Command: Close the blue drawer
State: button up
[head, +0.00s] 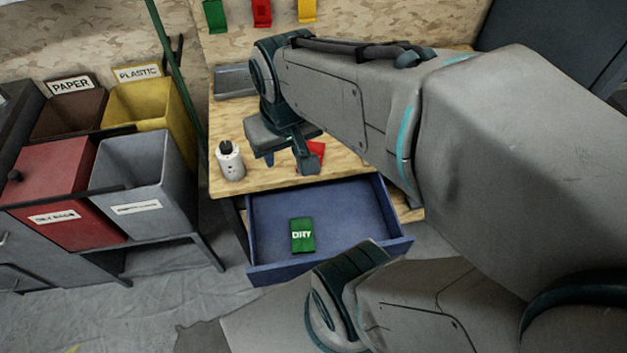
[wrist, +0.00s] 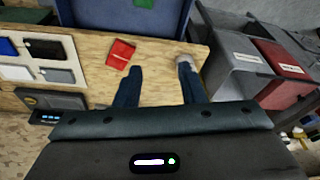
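The blue drawer (head: 355,215) is pulled out from under the wooden workbench (head: 340,100). A green packet marked DRY (head: 302,235) lies inside it. In the wrist view the drawer (wrist: 90,15) is at the top, beyond the bench edge, with part of the green packet (wrist: 143,3) showing. My gripper (head: 288,162) is above the bench top, behind the drawer in the head view. Its two fingers stand apart with nothing between them in the wrist view (wrist: 160,75). My arm hides part of the bench and the drawer's right side.
A white bottle with a dark cap (head: 230,162) stands at the bench's left edge. A red item (head: 317,153) lies by my gripper. Red (head: 50,190), grey (head: 140,185), yellow (head: 150,110) and brown (head: 68,112) bins stand to the left. Sheeted floor is clear before the bins.

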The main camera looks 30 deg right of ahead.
aim_at(345, 212)
jog(key=u, duration=0.5)
jog(key=k, duration=0.7)
jog(key=u, duration=1.35)
jog(key=k, duration=0.5)
jog(key=z, duration=0.7)
